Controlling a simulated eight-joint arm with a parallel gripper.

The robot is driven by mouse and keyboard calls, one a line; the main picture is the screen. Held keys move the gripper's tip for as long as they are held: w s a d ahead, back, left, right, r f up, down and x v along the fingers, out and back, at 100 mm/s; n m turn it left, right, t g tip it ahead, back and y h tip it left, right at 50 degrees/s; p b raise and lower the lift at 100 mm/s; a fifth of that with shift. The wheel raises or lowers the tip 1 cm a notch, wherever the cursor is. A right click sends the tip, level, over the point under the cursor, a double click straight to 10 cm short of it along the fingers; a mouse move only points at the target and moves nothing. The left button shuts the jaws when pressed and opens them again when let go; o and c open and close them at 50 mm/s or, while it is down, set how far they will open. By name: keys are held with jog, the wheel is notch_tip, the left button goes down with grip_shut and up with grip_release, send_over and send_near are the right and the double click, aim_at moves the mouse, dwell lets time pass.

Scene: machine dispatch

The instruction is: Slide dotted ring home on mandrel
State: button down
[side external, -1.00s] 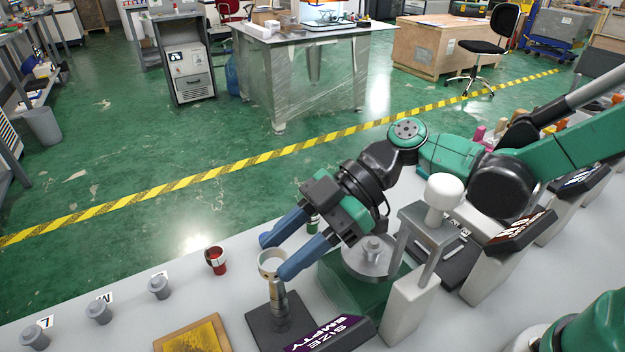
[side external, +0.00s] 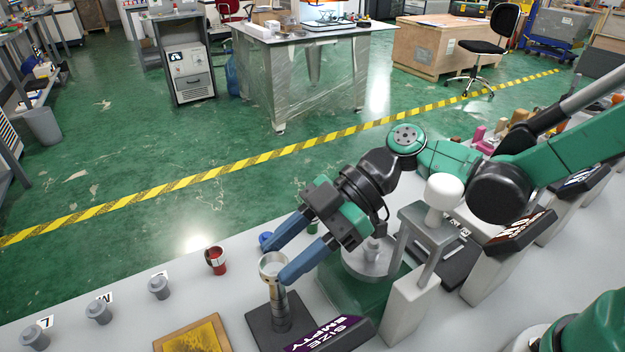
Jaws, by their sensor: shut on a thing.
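My gripper (side external: 273,260) has its two blue fingers shut on a pale ring (side external: 268,274), one finger on each side of it. Dots on the ring are too small to make out. The ring is at the top end of an upright grey metal mandrel (side external: 279,308). I cannot tell whether the ring is around the mandrel's tip or just above it.
A red cup-like part (side external: 216,262) stands to the left. Several grey pegs (side external: 159,288) with letter labels line the table's left. A yellow-brown plate (side external: 200,336) lies in front. A press-like stand with a white knob (side external: 445,190) is close on the right.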

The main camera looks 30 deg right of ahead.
jog(key=shift+f, duration=0.6)
grip_release()
dwell(0.3)
dwell(0.5)
jog(key=shift+r, duration=1.95)
